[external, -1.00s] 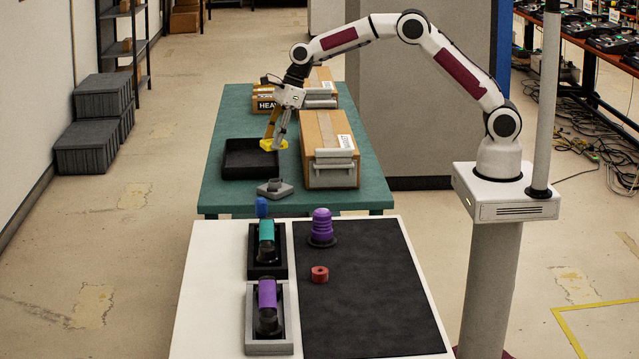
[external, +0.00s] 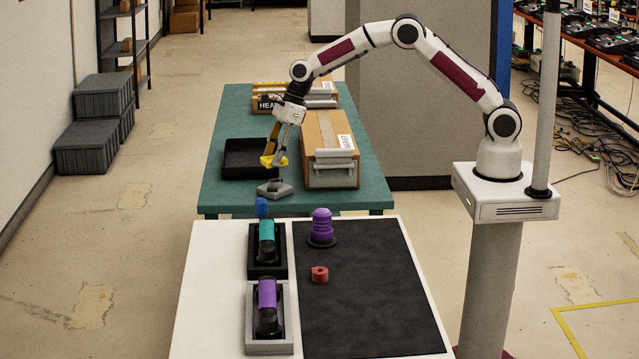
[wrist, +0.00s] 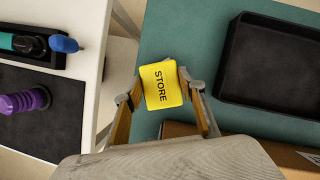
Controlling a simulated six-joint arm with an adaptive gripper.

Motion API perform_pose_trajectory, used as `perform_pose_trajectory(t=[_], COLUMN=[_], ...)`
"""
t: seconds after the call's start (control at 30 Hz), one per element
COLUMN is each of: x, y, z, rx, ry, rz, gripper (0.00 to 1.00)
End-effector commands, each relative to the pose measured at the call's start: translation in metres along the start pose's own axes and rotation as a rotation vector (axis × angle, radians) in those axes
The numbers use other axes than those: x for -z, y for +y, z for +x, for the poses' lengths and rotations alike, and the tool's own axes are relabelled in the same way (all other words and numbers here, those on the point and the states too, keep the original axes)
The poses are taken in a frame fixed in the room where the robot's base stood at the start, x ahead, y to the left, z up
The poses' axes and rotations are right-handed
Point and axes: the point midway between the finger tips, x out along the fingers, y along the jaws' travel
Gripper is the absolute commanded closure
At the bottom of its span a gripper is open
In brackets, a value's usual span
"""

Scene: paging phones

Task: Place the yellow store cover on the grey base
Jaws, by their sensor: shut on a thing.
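The yellow store cover (external: 275,161) is held in the air between the fingers of my gripper (external: 274,154). In the wrist view the cover (wrist: 161,85) shows its flat top with the word STORE, slightly tilted. The fingers of my gripper (wrist: 161,96) press on its two sides. The grey base (external: 275,188) sits on the green table near its front edge. My gripper is above it and slightly farther back, with a gap between.
A black tray (external: 251,173) lies left of my gripper on the green table (external: 223,200). A cardboard box (external: 330,178) stands close on the right.

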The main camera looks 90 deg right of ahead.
Motion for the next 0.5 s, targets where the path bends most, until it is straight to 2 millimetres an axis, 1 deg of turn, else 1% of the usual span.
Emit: perform_pose_trajectory(t=[0.3, 0.4, 0.5], x=[0.014, 0.017, 0.018], y=[0.000, 0.000, 0.000], z=[0.033, 0.040, 0.042], rx=[-0.001, 0.000, 0.000], ry=[0.002, 0.001, 0.000], rz=[0.000, 0.002, 0.001], gripper=[0.82, 0.82, 0.82])
